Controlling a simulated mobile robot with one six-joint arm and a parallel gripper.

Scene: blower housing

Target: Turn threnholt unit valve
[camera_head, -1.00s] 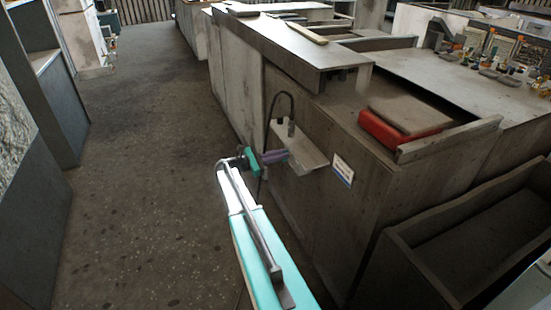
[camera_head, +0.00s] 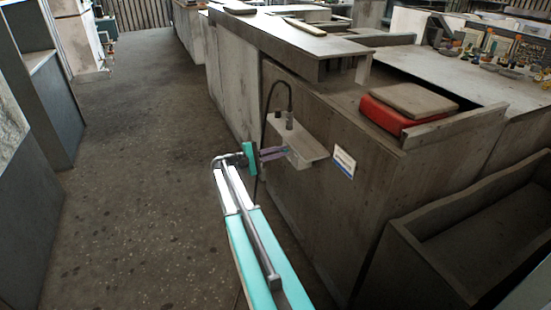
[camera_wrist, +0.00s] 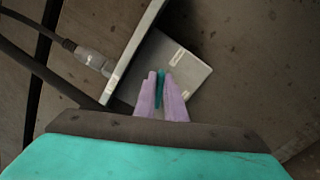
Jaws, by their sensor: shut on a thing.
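The threnholt unit (camera_head: 298,158) is a small grey box under a light bracket plate (camera_head: 302,143) on the side of the wooden counter. In the wrist view, the box (camera_wrist: 185,65) has a pale label on its face. A thin teal valve handle (camera_wrist: 161,88) stands out from it. My gripper (camera_wrist: 161,92) has its two purple fingers shut on the teal handle, one on each side. In the head view, my gripper (camera_head: 284,153) reaches the box from the left, and the handle is too small to make out there.
A black cable (camera_head: 277,86) loops up from the bracket, and its grey plug (camera_wrist: 95,62) shows in the wrist view. A white sign (camera_head: 343,162) is on the counter side to the right. An open bin (camera_head: 415,250) stands at lower right. The floor (camera_head: 120,200) at left is clear.

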